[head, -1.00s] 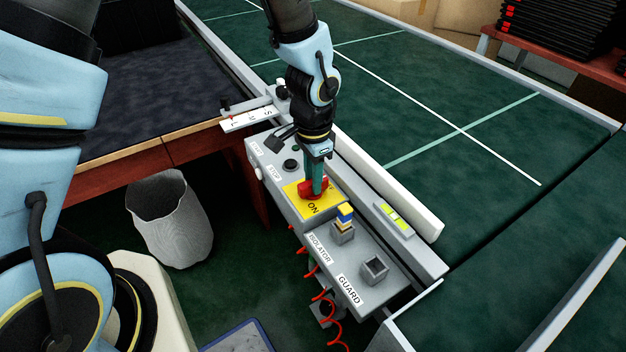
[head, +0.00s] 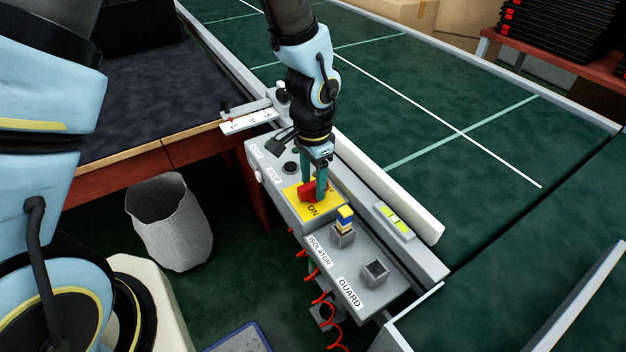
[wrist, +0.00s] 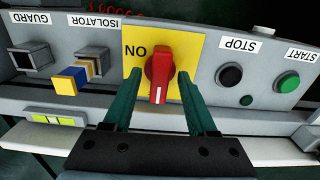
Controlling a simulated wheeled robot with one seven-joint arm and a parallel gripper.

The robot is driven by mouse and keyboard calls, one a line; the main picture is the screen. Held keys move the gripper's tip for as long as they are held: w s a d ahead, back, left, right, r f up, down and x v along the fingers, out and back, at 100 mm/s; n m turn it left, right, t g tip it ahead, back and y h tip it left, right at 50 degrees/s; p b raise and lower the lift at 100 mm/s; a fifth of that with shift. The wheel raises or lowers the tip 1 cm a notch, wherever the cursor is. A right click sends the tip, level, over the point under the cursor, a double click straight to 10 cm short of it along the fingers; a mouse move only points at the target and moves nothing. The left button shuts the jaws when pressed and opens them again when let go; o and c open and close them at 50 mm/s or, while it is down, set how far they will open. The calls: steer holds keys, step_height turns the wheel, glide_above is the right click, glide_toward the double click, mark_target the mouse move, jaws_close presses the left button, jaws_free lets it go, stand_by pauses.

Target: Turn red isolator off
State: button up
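The red isolator knob (head: 308,191) sits on a yellow plate (head: 325,208) on the grey control panel. In the wrist view the knob (wrist: 160,68) has its white mark pointing down the picture, toward my gripper's base. The "ON" lettering is to the knob's upper left there, so the mark does not point at it. My gripper (head: 314,183) is over the knob from above. In the wrist view its two green fingers (wrist: 160,76) stand apart, one on each side of the knob, with visible gaps. Other lettering on the plate is mostly hidden.
A blue-and-yellow block (head: 345,218) stands in a holder beside the plate, near an empty square socket (head: 375,272). The black stop button (wrist: 229,76) and green start button (wrist: 287,82) are on the other side. The green conveyor (head: 440,110) runs behind a white rail.

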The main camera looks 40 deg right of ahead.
mark_target(313, 184)
step_height(313, 184, up, 11)
steer(key=shift+b, duration=0.35)
stand_by(0.3)
steer(key=shift+f, duration=0.1)
steer(key=w+a+r+n, duration=0.1)
steer(key=w+a+n, duration=0.3)
steer(key=a, duration=0.4)
steer(key=w+a+r+n, duration=0.1)
steer(key=w+a+n, duration=0.3)
steer(key=a, duration=0.4)
steer(key=w+a+r+n+t, duration=0.1)
steer(key=w+a+n, duration=0.3)
steer(key=a, duration=0.5)
steer(key=shift+w+r, duration=0.15)
steer(key=shift+w, duration=0.75)
steer(key=a+n, duration=0.1)
steer(key=a, duration=0.2)
steer(key=a+n, duration=0.2)
steer(key=a, duration=0.1)
steer(key=s+a+n, duration=0.1)
steer(key=a+n, duration=0.1)
steer(key=a, duration=0.2)
steer(key=shift+r+t, duration=0.3)
steer(key=shift+r, duration=0.05)
steer(key=shift+c, duration=0.2)
